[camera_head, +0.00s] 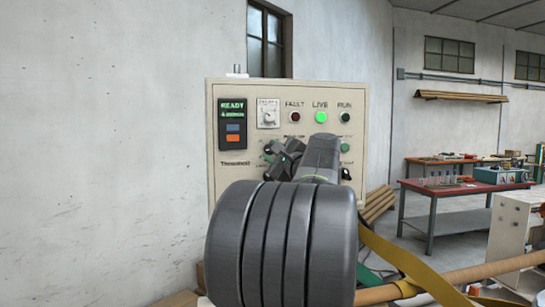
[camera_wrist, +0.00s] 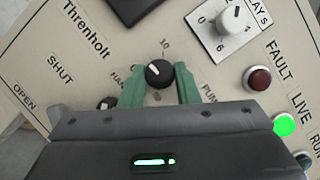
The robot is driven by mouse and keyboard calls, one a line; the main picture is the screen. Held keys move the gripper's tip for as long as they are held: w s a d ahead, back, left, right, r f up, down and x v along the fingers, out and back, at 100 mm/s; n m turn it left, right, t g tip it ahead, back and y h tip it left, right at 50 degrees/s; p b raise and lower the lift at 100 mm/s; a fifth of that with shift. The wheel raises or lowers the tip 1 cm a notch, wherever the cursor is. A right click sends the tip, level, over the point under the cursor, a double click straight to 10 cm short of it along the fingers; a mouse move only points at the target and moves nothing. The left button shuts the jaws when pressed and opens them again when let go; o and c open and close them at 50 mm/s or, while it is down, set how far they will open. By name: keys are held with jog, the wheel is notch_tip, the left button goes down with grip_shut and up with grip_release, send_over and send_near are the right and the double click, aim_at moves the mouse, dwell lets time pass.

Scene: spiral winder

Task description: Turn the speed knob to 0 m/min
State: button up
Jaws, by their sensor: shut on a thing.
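A small round black knob (camera_wrist: 159,75) with a white pointer mark sits on the beige control panel (camera_head: 225,180). In the wrist view its mark points up and left, and a "10" is printed above it; the rest of its scale is hidden or unreadable. My gripper (camera_wrist: 160,83) has its two green fingers on either side of the knob and is shut on it. In the head view my dark wrist and arm cover the knob. The small display (camera_head: 233,108) reads "READY", with a second line too small to read.
A white selector dial (camera_wrist: 233,18) is above right of the knob in the wrist view. A red FAULT lamp (camera_head: 295,117), a lit green LIVE lamp (camera_head: 321,117) and a dark RUN lamp (camera_head: 345,117) line the panel. Another dark control (camera_wrist: 106,103) is close to my left finger.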

jog(key=shift+r+n+g, duration=0.1)
jog(key=shift+n+g, duration=0.65)
jog(key=shift+n, duration=1.2)
jog(key=shift+r+n+g, duration=0.1)
jog(key=shift+n+g, duration=0.65)
jog(key=shift+n, duration=1.2)
jog(key=o, duration=1)
jog(key=shift+c, duration=0.2)
jog(key=shift+d, duration=0.1)
jog(key=b+v, duration=0.3)
jog(key=v, duration=1)
jog(key=shift+s+r, duration=0.25)
jog(key=shift+s, duration=0.15)
